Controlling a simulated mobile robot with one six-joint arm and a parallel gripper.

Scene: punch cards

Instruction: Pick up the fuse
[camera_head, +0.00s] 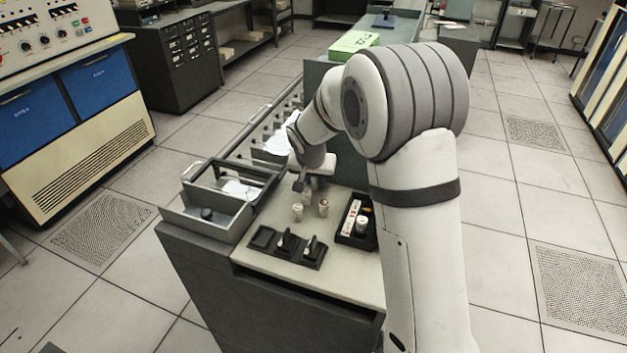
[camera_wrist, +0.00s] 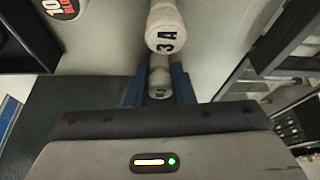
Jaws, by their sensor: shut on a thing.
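My gripper (camera_wrist: 158,88) is shut on a pale cylindrical fuse (camera_wrist: 159,77), which sits between the two dark blue fingers in the wrist view. The marking on the fuse's end is too small to read. Another pale fuse marked "3 A" (camera_wrist: 166,32) stands just beyond it. In the head view my gripper (camera_head: 303,186) is low over the worktop, and the held fuse is mostly hidden there. Two pale fuses stand in front of it, one at left (camera_head: 297,212) and one at right (camera_head: 323,208). I cannot tell whether the held fuse touches the worktop.
A black holder (camera_head: 262,238) with small levers lies at the worktop's front. A dark open box (camera_head: 343,235) holding pale parts stands to the right. A grey open-topped box (camera_head: 190,214) is at the left. A round label reading "10" (camera_wrist: 60,8) shows in the wrist view.

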